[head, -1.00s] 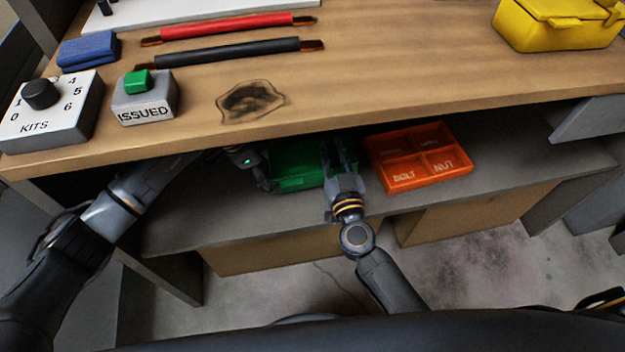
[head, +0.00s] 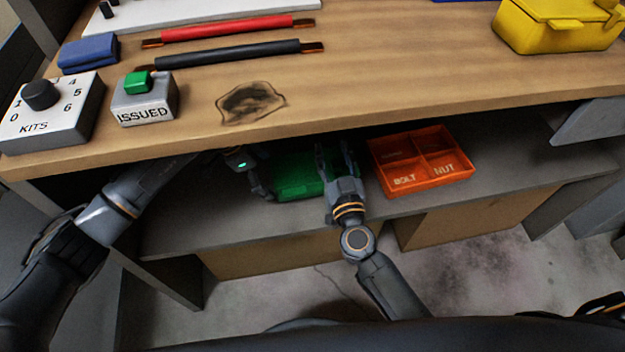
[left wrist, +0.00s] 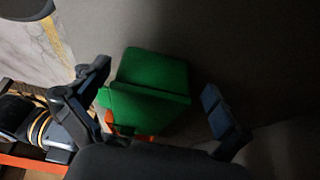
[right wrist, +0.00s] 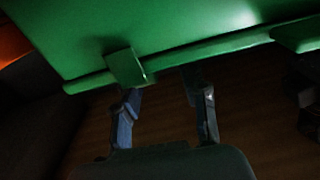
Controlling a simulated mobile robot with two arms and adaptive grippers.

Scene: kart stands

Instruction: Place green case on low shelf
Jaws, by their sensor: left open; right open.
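The green case (head: 300,178) lies on the low grey shelf (head: 505,165) under the bench top, its back part in shadow. My left gripper (head: 262,178) is open at the case's left side. In the left wrist view the case (left wrist: 150,85) shows between its spread fingers, with no clear grip on it. My right gripper (head: 336,158) is open at the case's right side. In the right wrist view the case (right wrist: 170,35) and its latch (right wrist: 126,67) are just beyond the fingertips. Whether either gripper touches the case cannot be told.
An orange divided tray (head: 422,160) marked BOLT and NUT sits on the shelf close to the right of my right gripper. The bench top's front edge (head: 330,120) overhangs the shelf. Cardboard-coloured boxes (head: 480,218) stand below. Shelf room is free further right.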

